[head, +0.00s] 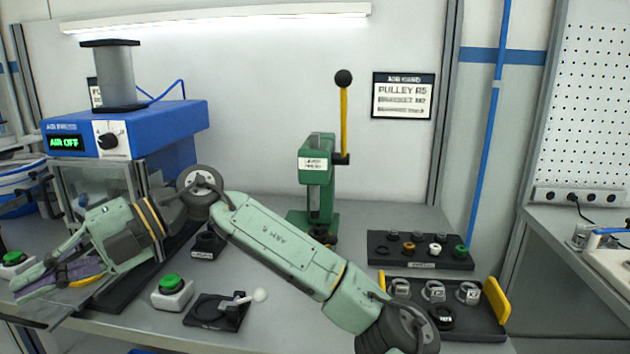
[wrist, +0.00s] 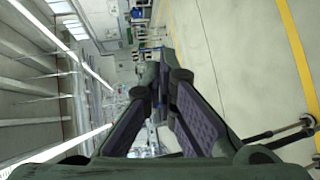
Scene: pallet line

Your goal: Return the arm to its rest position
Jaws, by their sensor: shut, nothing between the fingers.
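My arm (head: 285,250) stretches across the front of the workbench in the head view, from the lower right to the left. My gripper (head: 50,285) is at the far left, past the bench's left front area, pointing left and slightly down. Its fingers look close together with nothing held. In the wrist view my gripper (wrist: 160,115) shows dark ribbed finger pads, with the open hall and floor beyond and no object between them.
The blue air press (head: 125,130) reads AIR OFF. Green buttons (head: 172,285), a green lever press (head: 318,180) and parts trays (head: 420,250) stand on the bench. A black fixture with a white-knobbed lever (head: 220,310) sits at the front. A yellow floor line (wrist: 295,50) shows in the wrist view.

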